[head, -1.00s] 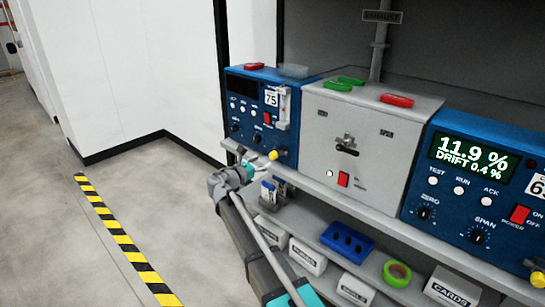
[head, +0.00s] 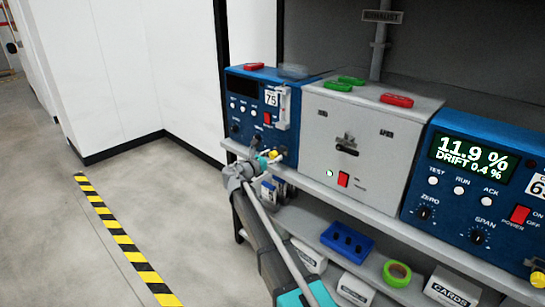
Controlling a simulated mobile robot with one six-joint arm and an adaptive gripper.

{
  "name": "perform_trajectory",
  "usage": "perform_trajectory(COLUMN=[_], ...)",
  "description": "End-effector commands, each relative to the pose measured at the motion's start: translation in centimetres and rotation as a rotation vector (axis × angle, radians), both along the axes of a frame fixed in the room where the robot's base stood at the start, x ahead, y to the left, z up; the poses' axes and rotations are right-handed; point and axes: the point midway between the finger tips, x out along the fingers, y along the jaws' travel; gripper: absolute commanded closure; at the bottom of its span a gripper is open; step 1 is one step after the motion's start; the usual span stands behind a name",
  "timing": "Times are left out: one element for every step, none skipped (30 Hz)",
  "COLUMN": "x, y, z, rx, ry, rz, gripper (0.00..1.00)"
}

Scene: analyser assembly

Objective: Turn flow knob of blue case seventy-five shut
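The blue case seventy-five (head: 249,122) stands at the left end of the upper shelf, with a white "75" label and a dark display. A clear vertical flow tube (head: 283,107) is on its right side. A yellow knob (head: 274,154) shows low at its right front. My gripper (head: 266,158) is at this lower right front, right by the yellow knob. The fingers are small and partly hidden, so I cannot tell whether they are open, shut or touching the knob.
A grey box (head: 357,135) with a black handle stands right of the case. Another blue case (head: 468,200) reads 11.9 %. The lower shelf holds a blue tray (head: 347,240), green tape (head: 397,272) and white boxes. Open floor lies left, with a striped line (head: 122,238).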

Motion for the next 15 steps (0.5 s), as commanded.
perform_trajectory(x=[-0.01, -0.01, -0.01, -0.01, -0.01, -0.01, 0.00, 0.00, 0.00, 0.00, 0.00, 0.00, 0.00, 0.01, 0.01], y=[0.01, 0.01, 0.01, 0.01, 0.01, 0.01, 0.01, 0.01, 0.01, 0.02, 0.02, 0.02, 0.02, 0.02, 0.02], z=[0.00, 0.00, 0.00, 0.00, 0.00, 0.00, 0.00, 0.00, 0.00, 0.00, 0.00, 0.00, 0.00, 0.01, 0.01], rx=[0.000, 0.000, 0.000, 0.000, 0.000, 0.000, 0.000, 0.000, 0.000, 0.000, 0.000, 0.000, 0.001, 0.002, 0.004], ry=[0.000, 0.000, 0.000, 0.000, 0.000, 0.000, 0.000, 0.000, 0.000, 0.000, 0.000, 0.000, -0.001, -0.002, -0.003], rz=[0.000, 0.000, 0.000, 0.000, 0.000, 0.000, 0.000, 0.000, 0.000, 0.000, 0.000, 0.000, 0.000, 0.000, 0.000], gripper=[0.52, 0.57, 0.65, 0.70, 0.76, 0.83, 0.89, 0.94, 1.00, 1.00, 1.00, 1.00, 1.00, 1.00, 1.00])
